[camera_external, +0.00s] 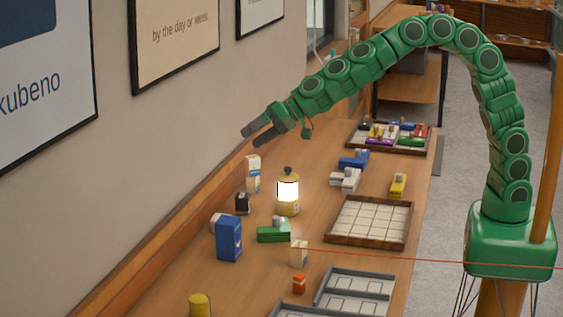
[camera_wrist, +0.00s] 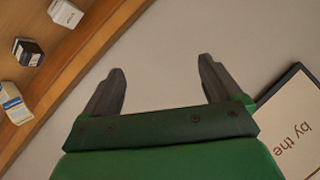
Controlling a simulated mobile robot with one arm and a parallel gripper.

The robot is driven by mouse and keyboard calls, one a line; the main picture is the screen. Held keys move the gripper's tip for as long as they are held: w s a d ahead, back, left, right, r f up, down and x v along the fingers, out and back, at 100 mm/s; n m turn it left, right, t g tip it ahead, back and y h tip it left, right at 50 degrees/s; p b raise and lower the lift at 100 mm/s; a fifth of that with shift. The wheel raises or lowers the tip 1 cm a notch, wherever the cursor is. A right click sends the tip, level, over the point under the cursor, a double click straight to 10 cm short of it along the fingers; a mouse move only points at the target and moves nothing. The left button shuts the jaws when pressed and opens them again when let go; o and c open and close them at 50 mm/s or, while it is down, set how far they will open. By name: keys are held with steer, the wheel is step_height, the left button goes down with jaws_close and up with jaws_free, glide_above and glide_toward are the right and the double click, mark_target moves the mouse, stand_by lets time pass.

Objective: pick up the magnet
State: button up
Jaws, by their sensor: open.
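I cannot tell which of the small items on the wooden counter (camera_external: 330,275) is the magnet. My gripper (camera_external: 249,139) is open and empty, held high above the counter's far end near the wall. In the wrist view its two dark fingers (camera_wrist: 160,70) are spread apart with bare wall between them. A white and tan carton (camera_external: 253,172) stands below my gripper; it also shows in the wrist view (camera_wrist: 14,103). A black item with a light top (camera_external: 243,203) stands beside it, also in the wrist view (camera_wrist: 28,52).
A lit yellow lantern (camera_external: 288,205), blue box (camera_external: 229,240) and green block (camera_external: 274,231) stand mid-counter. An empty gridded tray (camera_external: 369,220) lies right; a tray of colourful items (camera_external: 360,146) lies behind. Grey trays (camera_external: 355,290) lie in front. Framed posters (camera_external: 178,40) hang on the wall.

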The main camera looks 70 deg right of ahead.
steer(key=w+d+f+m+t+h, duration=0.1)
steer(key=w+f+m+h, duration=0.1)
steer(key=w+f, duration=0.3)
steer(key=m+h, duration=0.5)
steer(key=h, duration=0.3)
glide_toward(242, 197)
steer(key=w+a+r, duration=0.5)
steer(key=w+r, duration=0.1)
steer(key=w, duration=0.3)
steer(key=s+d+f+m+g+h, duration=0.1)
steer(key=d+f, duration=0.1)
steer(key=f, duration=0.1)
steer(key=s+d+f+m+g+h, duration=0.1)
steer(key=d+f+h, duration=0.1)
steer(key=f, duration=0.1)
steer(key=s+d+f+g+h, duration=0.1)
steer(key=s+d+f, duration=0.1)
steer(key=f, duration=0.1)
steer(key=shift+d+m+h, duration=0.1)
steer(key=shift+m+h, duration=0.2)
steer(key=shift+m, duration=0.1)
steer(key=shift+g, duration=0.3)
steer(key=shift+r+x, duration=0.2)
steer(key=shift+x, duration=3.7)
steer(key=shift+d, duration=0.1)
steer(key=shift+c, duration=0.2)
steer(key=c, duration=1.3)
